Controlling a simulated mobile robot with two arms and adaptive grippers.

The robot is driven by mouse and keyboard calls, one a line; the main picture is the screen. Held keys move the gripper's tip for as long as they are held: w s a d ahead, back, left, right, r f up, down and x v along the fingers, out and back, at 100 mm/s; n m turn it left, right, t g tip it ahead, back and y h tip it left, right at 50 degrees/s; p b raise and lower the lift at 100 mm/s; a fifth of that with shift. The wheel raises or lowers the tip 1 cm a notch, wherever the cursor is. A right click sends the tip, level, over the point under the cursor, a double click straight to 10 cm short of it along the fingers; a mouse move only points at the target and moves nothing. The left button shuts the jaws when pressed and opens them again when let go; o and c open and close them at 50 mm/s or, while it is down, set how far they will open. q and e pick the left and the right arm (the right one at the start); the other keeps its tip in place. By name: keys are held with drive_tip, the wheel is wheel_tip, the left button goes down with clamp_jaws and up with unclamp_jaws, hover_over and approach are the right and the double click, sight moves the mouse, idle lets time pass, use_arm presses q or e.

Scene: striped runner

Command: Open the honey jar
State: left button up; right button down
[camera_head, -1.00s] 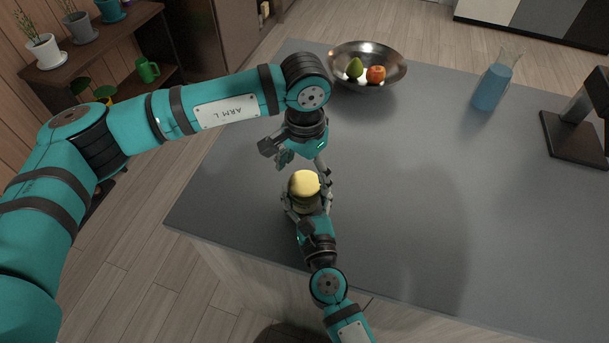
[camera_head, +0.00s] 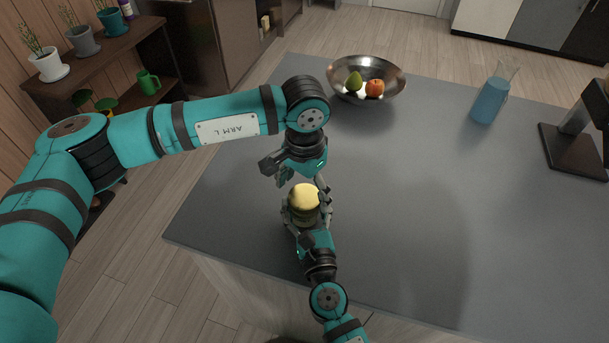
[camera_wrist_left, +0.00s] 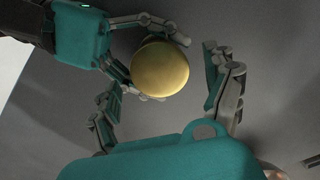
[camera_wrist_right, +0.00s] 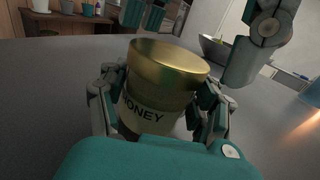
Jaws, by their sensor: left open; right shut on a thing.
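The honey jar (camera_wrist_right: 143,115) has a gold lid (camera_wrist_right: 168,59) and a pale label reading "HONEY". Its lid is on, and in the head view it (camera_head: 304,197) is near the counter's front left edge. My right gripper (camera_head: 307,216) is shut around the jar body from the front; its fingers show on both sides in the right wrist view (camera_wrist_right: 160,108). My left gripper (camera_head: 298,181) is open just above and behind the lid. In the left wrist view its fingers (camera_wrist_left: 165,98) stand apart, with the lid (camera_wrist_left: 160,69) between and beyond them. They seem not to touch it.
A metal bowl (camera_head: 343,93) with a green pear (camera_head: 354,81) and an orange fruit (camera_head: 375,89) stands at the back of the grey counter (camera_head: 420,190). A blue carafe (camera_head: 489,101) and a dark appliance (camera_head: 570,150) are at right. The counter's middle is clear.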

use_arm(q)
drive_tip(key=shift+f, duration=0.6)
drive_tip(key=c, duration=1.3)
drive_tip(key=o, duration=1.3)
drive_tip(key=shift+r, duration=0.1)
drive_tip(key=shift+r, duration=2.2)
use_arm(e)
drive_tip(key=shift+c, duration=0.8)
unclamp_jaws()
drive_tip(key=shift+s, duration=0.1)
